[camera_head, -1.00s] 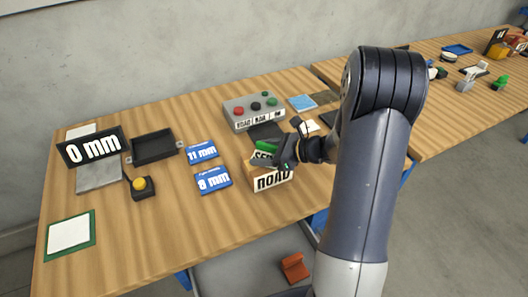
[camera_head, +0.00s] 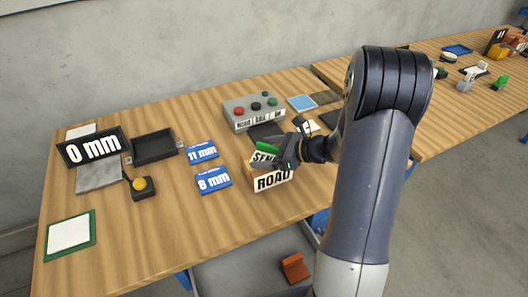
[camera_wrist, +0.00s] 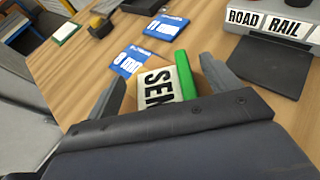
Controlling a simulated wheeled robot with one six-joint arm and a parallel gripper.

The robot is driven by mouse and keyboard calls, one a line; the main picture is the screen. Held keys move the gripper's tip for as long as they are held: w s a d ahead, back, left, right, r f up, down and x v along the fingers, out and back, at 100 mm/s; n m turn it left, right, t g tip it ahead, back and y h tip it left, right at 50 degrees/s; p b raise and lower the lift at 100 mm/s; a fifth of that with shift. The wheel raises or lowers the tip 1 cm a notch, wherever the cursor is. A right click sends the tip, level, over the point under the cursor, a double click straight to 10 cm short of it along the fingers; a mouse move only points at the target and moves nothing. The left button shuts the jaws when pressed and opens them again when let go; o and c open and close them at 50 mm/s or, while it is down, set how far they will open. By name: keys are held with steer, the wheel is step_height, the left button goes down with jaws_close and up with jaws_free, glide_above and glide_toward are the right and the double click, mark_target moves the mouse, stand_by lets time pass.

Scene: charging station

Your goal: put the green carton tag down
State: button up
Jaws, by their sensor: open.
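A tan carton (camera_head: 272,181) stands on the table, with a "ROAD" label on its front and lettering starting "SEN" on its top. The green carton tag (camera_head: 267,147) lies along the carton's top edge; it also shows as a green strip in the wrist view (camera_wrist: 187,77). My gripper (camera_head: 281,156) is at the top of the carton. In the wrist view its fingers (camera_wrist: 162,72) are apart, one on each side of the carton top and tag. The tag lies nearer the right finger; whether they touch cannot be told.
Blue cards marked 11 mm (camera_head: 202,152) and 8 mm (camera_head: 213,180) lie left of the carton. A grey button box (camera_head: 253,112) stands behind it, with a dark pad (camera_wrist: 268,66) in front. A black tray (camera_head: 153,147), a "0 mm" display (camera_head: 94,148) and a yellow button (camera_head: 140,186) are further left.

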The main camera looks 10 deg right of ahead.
steer(key=v, duration=1.1)
steer(key=shift+s+d, duration=0.15)
steer(key=shift+s, duration=0.05)
steer(key=shift+c, duration=0.2)
stand_by(0.7)
